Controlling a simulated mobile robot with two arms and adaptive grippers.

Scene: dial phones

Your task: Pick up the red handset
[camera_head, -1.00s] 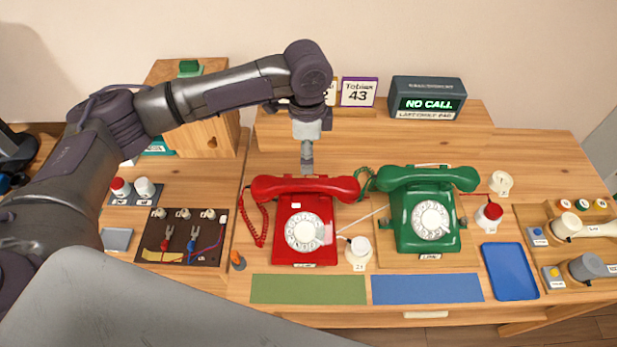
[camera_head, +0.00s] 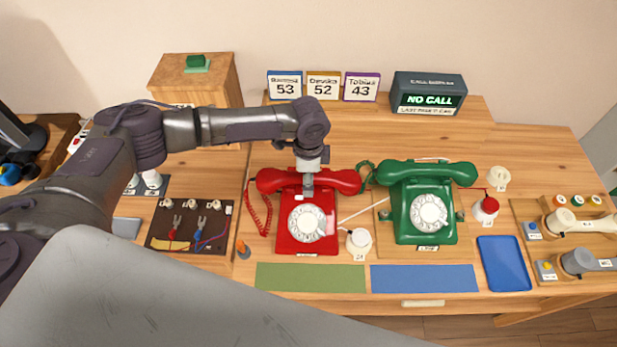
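The red handset (camera_head: 345,181) lies across the top of the red dial phone (camera_head: 306,240), its coiled cord hanging on the left side. My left gripper (camera_head: 308,190) points down over the middle of the handset, with its tip at handset height. The fingers are small and seen from behind and above, so I cannot tell whether they are open or closed around the handset. The handset looks seated on the phone. My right gripper is not in view.
A green phone (camera_head: 425,212) stands just right of the red one, with a white knob (camera_head: 359,243) between them. A board with clips (camera_head: 190,226) lies to the left. Number cards (camera_head: 323,86) and a "NO CALL" box (camera_head: 428,95) stand behind. Green (camera_head: 310,278) and blue mats lie in front.

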